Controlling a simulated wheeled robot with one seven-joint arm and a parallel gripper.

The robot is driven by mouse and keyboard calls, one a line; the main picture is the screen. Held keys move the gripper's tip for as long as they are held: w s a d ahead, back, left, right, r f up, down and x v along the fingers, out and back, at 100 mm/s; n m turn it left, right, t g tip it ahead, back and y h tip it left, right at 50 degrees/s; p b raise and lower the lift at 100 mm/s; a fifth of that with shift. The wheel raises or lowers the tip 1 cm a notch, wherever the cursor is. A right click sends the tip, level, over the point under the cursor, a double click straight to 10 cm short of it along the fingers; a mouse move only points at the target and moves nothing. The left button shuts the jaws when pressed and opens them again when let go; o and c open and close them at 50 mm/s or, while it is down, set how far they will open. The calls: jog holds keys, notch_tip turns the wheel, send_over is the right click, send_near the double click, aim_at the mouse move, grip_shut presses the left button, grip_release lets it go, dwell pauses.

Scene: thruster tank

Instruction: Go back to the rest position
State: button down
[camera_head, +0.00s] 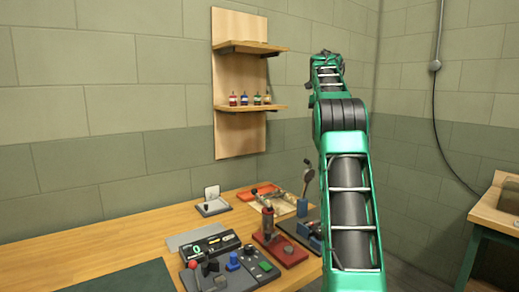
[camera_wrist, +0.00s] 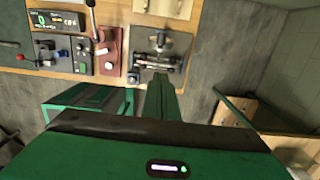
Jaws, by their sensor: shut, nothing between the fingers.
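My gripper (camera_wrist: 160,84) shows in the wrist view as a narrow green shape at the middle, with its fingers shut and nothing between them. It points toward the front edge of the wooden workbench (camera_wrist: 118,83), near a dark fixture (camera_wrist: 158,61). In the head view my green arm rises at the right of the bench and bends away toward the wall. The gripper cannot be made out there.
The workbench (camera_head: 110,232) carries a control panel (camera_head: 232,270), a red lever stand (camera_head: 285,252), an orange tray (camera_head: 262,190) and a small white-plated stand (camera_head: 212,204). A wall shelf (camera_head: 250,107) holds several small bottles. A wooden-topped table (camera_head: 497,207) stands at the right.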

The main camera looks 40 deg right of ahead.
jog(key=shift+a, duration=0.1)
jog(key=s+a+f+n+g, duration=0.1)
jog(key=s+a+f+n, duration=0.3)
jog(key=s+a+n, duration=0.35)
jog(key=s+a+f+n, duration=0.3)
jog(key=s+a+n, duration=0.1)
jog(key=a+n, duration=0.5)
jog(key=s+a+f+n, duration=1.3)
jog(key=s+a+f, duration=0.5)
jog(key=s+f, duration=0.1)
jog(key=shift+f+n, duration=0.25)
jog(key=shift+n, duration=0.1)
